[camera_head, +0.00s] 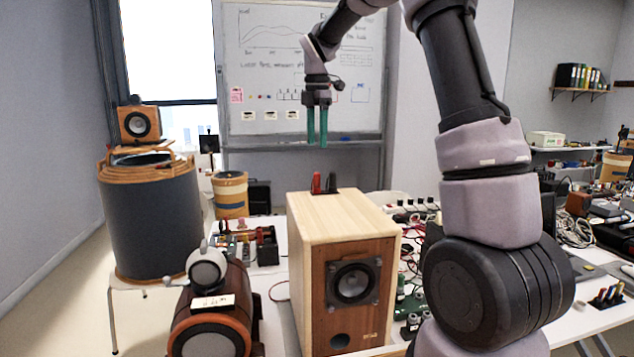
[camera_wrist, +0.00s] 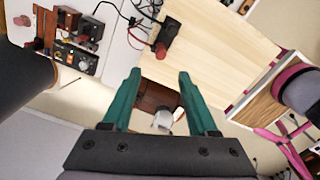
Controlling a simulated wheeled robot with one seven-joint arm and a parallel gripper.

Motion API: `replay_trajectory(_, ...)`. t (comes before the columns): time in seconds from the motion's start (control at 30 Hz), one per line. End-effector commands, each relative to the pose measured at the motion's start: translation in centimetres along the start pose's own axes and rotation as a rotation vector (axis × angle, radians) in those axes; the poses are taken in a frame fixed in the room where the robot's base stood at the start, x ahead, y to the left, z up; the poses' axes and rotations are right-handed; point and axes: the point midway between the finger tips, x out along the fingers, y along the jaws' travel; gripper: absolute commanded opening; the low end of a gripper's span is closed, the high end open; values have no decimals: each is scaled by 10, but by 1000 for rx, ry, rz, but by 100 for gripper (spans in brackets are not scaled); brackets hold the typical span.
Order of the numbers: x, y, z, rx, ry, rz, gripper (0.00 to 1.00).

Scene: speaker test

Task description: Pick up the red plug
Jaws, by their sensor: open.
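A second upright piece, dark red, stands at the holder's left end. In the wrist view a dark piece with a red part (camera_wrist: 161,48) sits by the edge of the pale wooden top (camera_wrist: 215,50); I cannot tell which piece the red part is. My gripper (camera_head: 317,138) has green fingers pointing down, above the holder and apart from it. In the wrist view the gripper (camera_wrist: 158,75) is open, with nothing held between its fingertips.
A dark red cylindrical device (camera_head: 215,310) stands left of the speaker box. A dark drum (camera_head: 152,215) with a small speaker (camera_head: 138,124) stands further left. Cables and a power strip (camera_head: 412,207) lie to the right. Another holder with coloured plugs (camera_head: 608,295) stands at far right.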

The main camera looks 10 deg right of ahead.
Motion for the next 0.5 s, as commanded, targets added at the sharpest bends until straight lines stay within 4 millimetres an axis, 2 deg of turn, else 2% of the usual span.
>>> replay_trajectory(0.3,46,2,0,-28,-1,-9,59)
replay_trajectory(0.5,61,2,0,-25,-1,-7,59)
